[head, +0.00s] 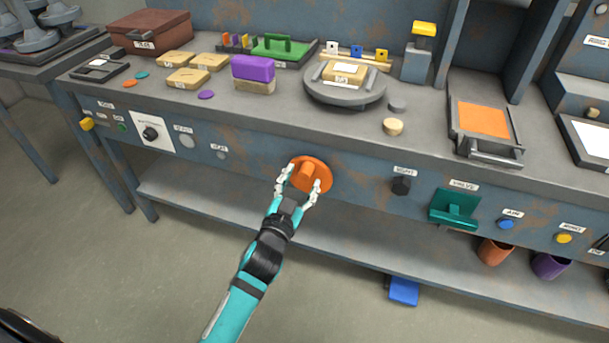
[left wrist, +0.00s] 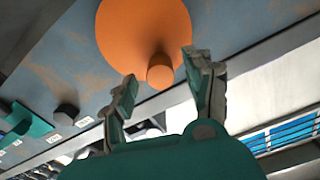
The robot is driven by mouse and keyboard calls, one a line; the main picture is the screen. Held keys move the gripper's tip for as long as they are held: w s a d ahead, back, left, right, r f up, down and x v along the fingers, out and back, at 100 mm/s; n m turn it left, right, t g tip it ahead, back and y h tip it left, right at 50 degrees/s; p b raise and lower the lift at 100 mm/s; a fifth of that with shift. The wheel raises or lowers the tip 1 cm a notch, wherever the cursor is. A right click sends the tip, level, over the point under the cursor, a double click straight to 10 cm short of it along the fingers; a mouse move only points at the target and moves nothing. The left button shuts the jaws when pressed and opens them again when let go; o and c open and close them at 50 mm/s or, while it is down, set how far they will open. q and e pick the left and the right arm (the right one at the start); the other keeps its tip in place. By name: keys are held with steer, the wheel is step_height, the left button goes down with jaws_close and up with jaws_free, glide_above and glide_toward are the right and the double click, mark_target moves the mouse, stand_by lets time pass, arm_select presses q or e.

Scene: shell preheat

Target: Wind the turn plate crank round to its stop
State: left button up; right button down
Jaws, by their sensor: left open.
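The turn plate crank is an orange disc (head: 322,165) with a stubby orange peg (head: 304,174) on the bench's front panel. In the left wrist view the disc (left wrist: 135,30) fills the upper middle and its peg (left wrist: 160,72) sticks out toward the camera. My left gripper (head: 302,177) is open at the crank, one finger on each side of the peg. In the left wrist view its fingers (left wrist: 160,68) show gaps to the peg. The round grey turn plate (head: 345,96) sits on the bench above, with a tan block (head: 343,73) on it. My right gripper is out of view.
Along the panel, right of the crank, are a black knob (head: 401,186), a green valve handle (head: 454,208) and blue (head: 505,224) and yellow (head: 563,238) buttons. A black dial (head: 151,133) is at left. A lower shelf (head: 220,208) runs below the panel.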

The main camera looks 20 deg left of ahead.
arm_select(q)
steer(key=w, duration=0.2)
steer(key=shift+w, duration=0.4)
steer(key=c, duration=0.5)
steer(key=shift+d, duration=0.1)
jaws_close()
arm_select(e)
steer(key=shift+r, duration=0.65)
